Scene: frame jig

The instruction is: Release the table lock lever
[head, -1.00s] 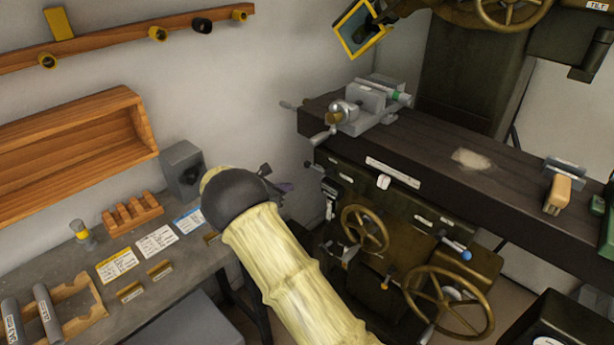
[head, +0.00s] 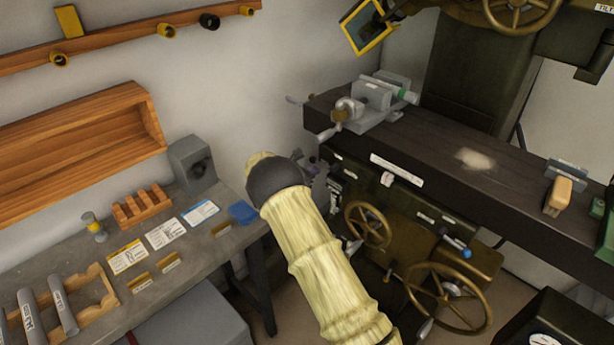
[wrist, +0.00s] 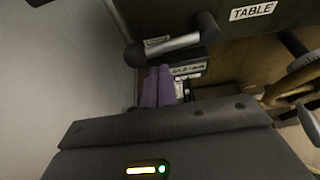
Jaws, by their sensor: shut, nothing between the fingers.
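A lever with a dark ball knob and a silver shaft (wrist: 172,44) shows in the wrist view. It lies nearly level, with its knob at the left and its dark hub at the upper right, beside a white "TABLE" label (wrist: 253,11) on the dark machine. My gripper (wrist: 158,72) has its purple fingers together and empty, with the tips just below the shaft near the knob. I cannot tell whether they touch it. In the head view my gripper (head: 326,183) is at the left end of the machine, and I cannot make out the lever there.
A brass handwheel (head: 367,225) and a larger one (head: 447,298) stand right of my arm. The machine table (head: 440,150) with a vise (head: 368,103) overhangs this area. A grey workbench (head: 190,250) is at the left. Printed labels (wrist: 188,70) sit behind my fingers.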

